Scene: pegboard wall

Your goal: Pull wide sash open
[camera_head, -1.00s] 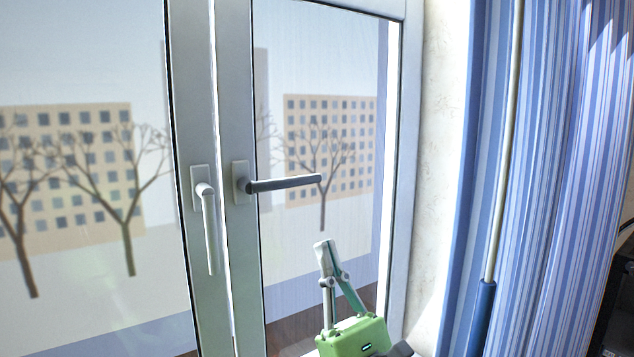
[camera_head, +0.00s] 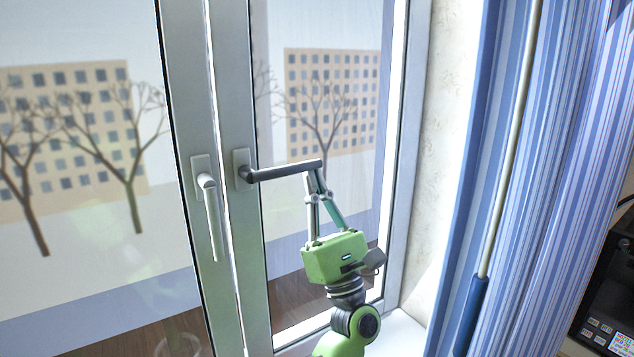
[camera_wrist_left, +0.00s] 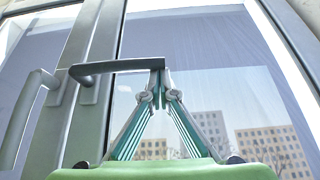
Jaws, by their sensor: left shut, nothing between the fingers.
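Two window sashes stand side by side. The left sash (camera_head: 185,130) fills the left of the head view and runs out of it; its pale handle (camera_head: 213,220) hangs straight down. The right sash (camera_head: 236,110) has a dark grey lever handle (camera_head: 285,172) lying level and pointing right. My left gripper (camera_head: 316,170), green-bodied, reaches up from below, shut and empty. Its fingertips meet at the free end of the level handle, also seen in the left wrist view (camera_wrist_left: 115,67). I cannot tell whether they touch it. My right gripper is not in view.
A blue striped curtain (camera_head: 560,150) and a pale rod (camera_head: 513,130) hang on the right. The white sill (camera_head: 400,335) lies below the window. A dark appliance (camera_head: 607,300) stands at the lower right edge.

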